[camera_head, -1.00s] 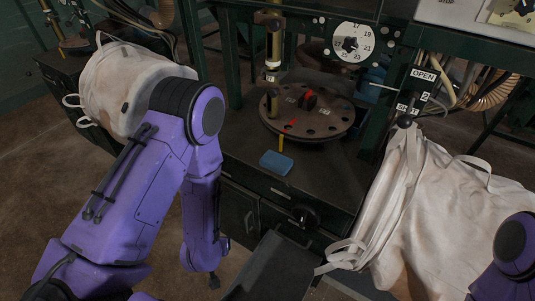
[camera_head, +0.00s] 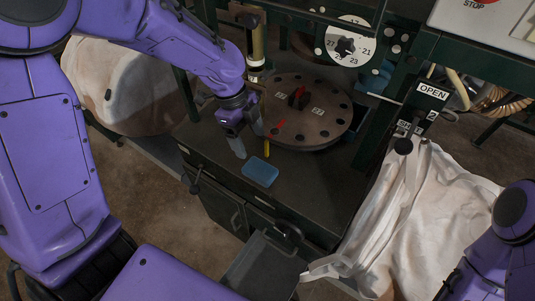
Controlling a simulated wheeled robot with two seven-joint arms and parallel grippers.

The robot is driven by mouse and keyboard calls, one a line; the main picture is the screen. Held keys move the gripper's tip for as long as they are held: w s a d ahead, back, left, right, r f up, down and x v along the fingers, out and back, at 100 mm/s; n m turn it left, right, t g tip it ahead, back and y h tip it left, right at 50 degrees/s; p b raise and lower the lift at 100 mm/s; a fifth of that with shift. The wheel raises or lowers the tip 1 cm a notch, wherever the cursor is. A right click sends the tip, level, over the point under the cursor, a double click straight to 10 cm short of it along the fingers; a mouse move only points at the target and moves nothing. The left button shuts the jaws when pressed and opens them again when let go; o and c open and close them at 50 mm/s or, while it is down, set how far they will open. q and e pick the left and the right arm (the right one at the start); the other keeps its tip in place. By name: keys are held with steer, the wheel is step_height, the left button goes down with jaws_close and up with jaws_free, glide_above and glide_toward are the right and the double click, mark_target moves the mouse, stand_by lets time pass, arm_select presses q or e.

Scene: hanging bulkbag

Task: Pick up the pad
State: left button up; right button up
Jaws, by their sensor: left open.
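The pad is a small blue block (camera_head: 260,172) lying flat on the dark table top, close to its front edge and in front of the round disc. My left gripper (camera_head: 248,140) is just behind and to the left of the pad. It points downward with its pale fingers spread apart, and nothing is between them. It appears apart from the pad. Part of my right arm shows at the lower right, but its gripper is not visible.
A round disc with holes and a red knob (camera_head: 308,112) stands behind the pad. A yellow-tipped stick (camera_head: 266,148) is close to my left gripper. A white bag (camera_head: 420,225) hangs at the right below an OPEN/SHUT lever (camera_head: 403,146). Another bag (camera_head: 125,88) is at the left.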

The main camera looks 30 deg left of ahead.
mark_target(259, 168)
arm_select(q)
steer(key=shift+d+f+m, duration=0.1)
steer(key=shift+d+m, duration=0.15)
steer(key=shift+m, duration=0.15)
steer(key=f, duration=0.1)
steer(key=s+f, duration=0.1)
steer(key=d+f, duration=0.1)
steer(key=shift+s+f, duration=0.25)
steer(key=shift+s, duration=0.05)
steer(key=x, duration=0.5)
steer(key=shift+w+d+f, duration=0.1)
steer(key=shift+w+f, duration=0.1)
steer(key=shift+f, duration=0.2)
steer(key=shift+f, duration=0.2)
steer(key=c, duration=0.7)
